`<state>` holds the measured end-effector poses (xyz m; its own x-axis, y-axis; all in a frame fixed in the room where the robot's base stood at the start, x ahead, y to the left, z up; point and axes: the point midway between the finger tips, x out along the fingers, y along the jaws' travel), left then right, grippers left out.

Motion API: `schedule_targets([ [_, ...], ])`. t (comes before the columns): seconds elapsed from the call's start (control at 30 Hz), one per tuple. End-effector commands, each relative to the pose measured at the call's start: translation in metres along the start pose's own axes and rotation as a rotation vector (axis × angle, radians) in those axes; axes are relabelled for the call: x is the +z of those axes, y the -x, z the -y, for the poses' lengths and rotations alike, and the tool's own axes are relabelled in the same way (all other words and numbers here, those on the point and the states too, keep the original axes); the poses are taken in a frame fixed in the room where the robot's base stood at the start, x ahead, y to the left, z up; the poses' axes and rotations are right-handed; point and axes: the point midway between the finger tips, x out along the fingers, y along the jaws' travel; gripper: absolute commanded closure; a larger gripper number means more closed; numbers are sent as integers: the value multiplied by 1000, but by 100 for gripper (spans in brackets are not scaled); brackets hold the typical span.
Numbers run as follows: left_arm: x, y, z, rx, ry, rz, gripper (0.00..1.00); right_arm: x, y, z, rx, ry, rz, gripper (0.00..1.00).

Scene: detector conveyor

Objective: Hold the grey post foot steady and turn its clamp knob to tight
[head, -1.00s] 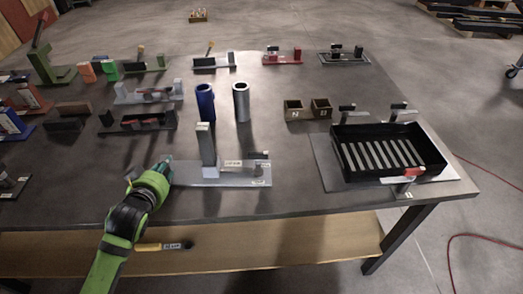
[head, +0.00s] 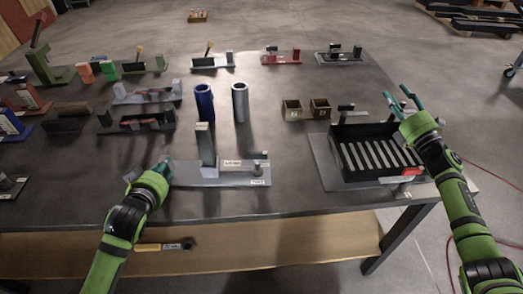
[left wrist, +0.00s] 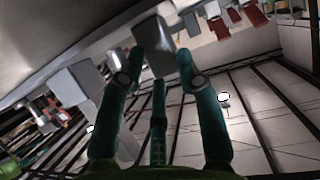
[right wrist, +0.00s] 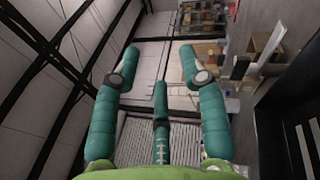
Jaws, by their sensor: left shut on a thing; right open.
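The grey post foot (head: 222,176) is a flat plate on the table with an upright grey post (head: 206,146) near its left part. A small clamp knob (head: 258,168) stands at the plate's right end; its setting is too small to read. My left gripper (head: 167,166) is shut on the left end of the foot. In the left wrist view a grey block (left wrist: 155,45) shows between its fingertips (left wrist: 160,60). My right gripper (head: 396,94) is open and empty, raised over the back right of the black tray, away from the knob. It also shows open in the right wrist view (right wrist: 157,62).
A black slatted tray (head: 338,160) on a grey plate stands right of the foot, under my right arm. Bare table lies between foot and tray.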

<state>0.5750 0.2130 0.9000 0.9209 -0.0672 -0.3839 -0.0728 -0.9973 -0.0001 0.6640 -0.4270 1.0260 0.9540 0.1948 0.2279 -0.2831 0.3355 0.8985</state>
Motion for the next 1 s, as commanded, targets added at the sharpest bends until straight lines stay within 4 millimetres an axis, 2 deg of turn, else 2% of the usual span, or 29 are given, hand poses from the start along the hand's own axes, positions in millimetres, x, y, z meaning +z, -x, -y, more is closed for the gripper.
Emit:
schedule_targets([
  [0.03,-4,0,0,0,0,-8,100,-32,-21,-28,76,57,-100,57],
  [0.1,-4,0,0,0,0,-8,100,-80,-42,-64,175,151,-256,57],
  [0.17,-4,0,0,0,0,-8,100,-124,-53,-93,262,241,-399,57],
  [0.2,-4,0,0,0,0,-8,100,-155,-57,-111,320,307,-503,57],
  [0.27,-4,0,0,0,-1,-8,100,-202,-58,-137,407,423,-673,57],
  [0.3,-4,0,0,0,0,-8,100,-232,-54,-151,461,509,-794,57],
  [0.4,-3,0,0,0,-1,-8,100,-291,-38,-170,556,736,-1092,57],
  [0.43,-3,0,0,0,-1,-8,100,-304,-31,-171,573,805,-1178,57],
  [0.53,-3,0,0,0,0,-8,100,-326,-13,-169,584,1030,-1436,57],
  [0.6,-3,0,0,0,0,-8,100,-329,-4,-164,559,1166,-1584,57],
  [0.7,-3,0,0,0,0,-8,100,-322,3,-158,500,1320,-1739,57],
  [0.87,-3,0,0,0,0,-8,100,-310,8,-154,423,1445,-1862,57],
  [1.0,-3,0,0,0,0,-8,100,-315,10,-145,405,1464,-1886,57],
])
